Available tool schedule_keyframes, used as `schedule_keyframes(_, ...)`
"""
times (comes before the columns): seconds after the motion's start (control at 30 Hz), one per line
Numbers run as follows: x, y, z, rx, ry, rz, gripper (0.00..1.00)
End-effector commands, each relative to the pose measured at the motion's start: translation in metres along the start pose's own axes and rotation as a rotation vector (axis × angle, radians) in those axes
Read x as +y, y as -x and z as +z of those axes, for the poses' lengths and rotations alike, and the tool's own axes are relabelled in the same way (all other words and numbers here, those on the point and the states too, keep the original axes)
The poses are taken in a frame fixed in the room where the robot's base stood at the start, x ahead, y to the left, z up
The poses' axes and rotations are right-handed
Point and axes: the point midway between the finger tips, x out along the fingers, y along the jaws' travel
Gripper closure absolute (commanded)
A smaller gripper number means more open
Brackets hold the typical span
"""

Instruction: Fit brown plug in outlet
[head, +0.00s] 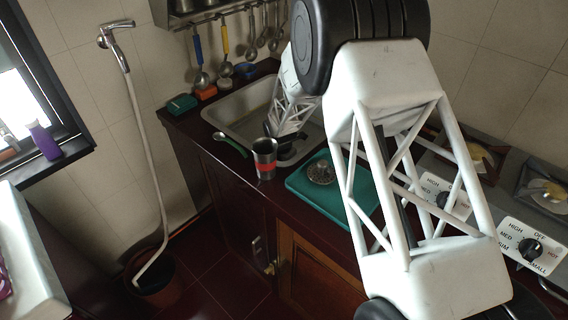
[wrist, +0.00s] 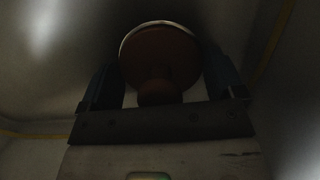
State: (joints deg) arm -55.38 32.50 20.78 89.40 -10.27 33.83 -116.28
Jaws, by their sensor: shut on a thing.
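The brown plug (wrist: 158,50) is a round brown disc with a pale rim and a narrower stem or knob. In the wrist view it sits between the two fingers of my gripper (wrist: 163,80), which is shut on it. In the head view my forearm reaches down into the metal sink (head: 218,112); my gripper and the plug are hidden there. I cannot see the outlet in either view. The wrist view is dark, and I cannot tell whether the plug touches the sink.
A metal cup with a red band (head: 265,160) stands on the counter by the sink's front edge. A green tray (head: 305,190) holds a metal strainer-like piece (head: 321,172). A green-handled utensil (head: 230,143) lies near the rim. Utensils (head: 225,45) hang behind.

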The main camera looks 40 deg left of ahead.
Motion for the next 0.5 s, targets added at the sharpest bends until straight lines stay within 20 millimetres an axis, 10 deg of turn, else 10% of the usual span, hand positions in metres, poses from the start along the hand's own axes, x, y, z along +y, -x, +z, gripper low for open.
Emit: schedule_keyframes(0.5,-0.0002,-0.0105,-0.0014,0.000,0.000,0.000,0.39)
